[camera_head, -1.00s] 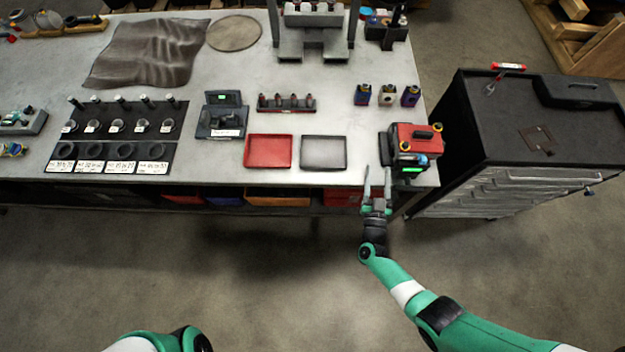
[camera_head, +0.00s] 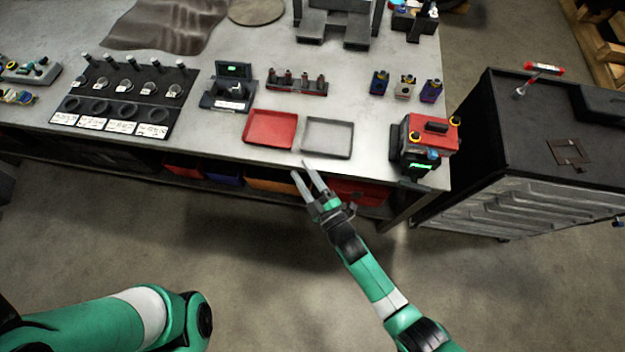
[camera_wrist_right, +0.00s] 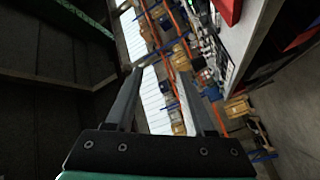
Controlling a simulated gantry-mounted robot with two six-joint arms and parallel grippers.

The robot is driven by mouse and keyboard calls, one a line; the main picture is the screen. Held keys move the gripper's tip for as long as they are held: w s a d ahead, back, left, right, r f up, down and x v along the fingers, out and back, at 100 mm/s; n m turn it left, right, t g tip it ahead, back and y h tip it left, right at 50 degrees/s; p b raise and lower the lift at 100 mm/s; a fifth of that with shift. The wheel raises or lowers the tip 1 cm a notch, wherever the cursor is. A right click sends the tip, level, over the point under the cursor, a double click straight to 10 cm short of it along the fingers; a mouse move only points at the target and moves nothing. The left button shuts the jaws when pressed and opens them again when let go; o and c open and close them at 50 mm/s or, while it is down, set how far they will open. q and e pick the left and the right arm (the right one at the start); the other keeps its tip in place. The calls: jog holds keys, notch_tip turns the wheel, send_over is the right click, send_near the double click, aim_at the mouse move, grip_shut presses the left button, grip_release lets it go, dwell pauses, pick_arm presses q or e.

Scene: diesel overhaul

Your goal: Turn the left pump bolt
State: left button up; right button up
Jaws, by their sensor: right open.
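I cannot single out a pump bolt in these frames. A red and black unit (camera_head: 432,130) with yellow round parts on top and a lit green display stands at the table's right front corner; I cannot tell if it is the pump. My right gripper (camera_head: 302,169) is open and empty, just off the table's front edge, below the red and grey trays and left of the red unit. In the right wrist view its two fingers (camera_wrist_right: 161,74) are spread with nothing between them. My left arm shows at the lower left, but its gripper is out of view.
A red tray (camera_head: 270,130) and a grey tray (camera_head: 327,138) lie near the front edge. A dark tool cabinet (camera_head: 530,150) is at the right. The floor in front is clear.

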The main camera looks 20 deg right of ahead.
jog(key=shift+a+f+n+g+y, duration=0.3)
jog(key=shift+a+n, duration=0.05)
jog(key=shift+n, duration=0.35)
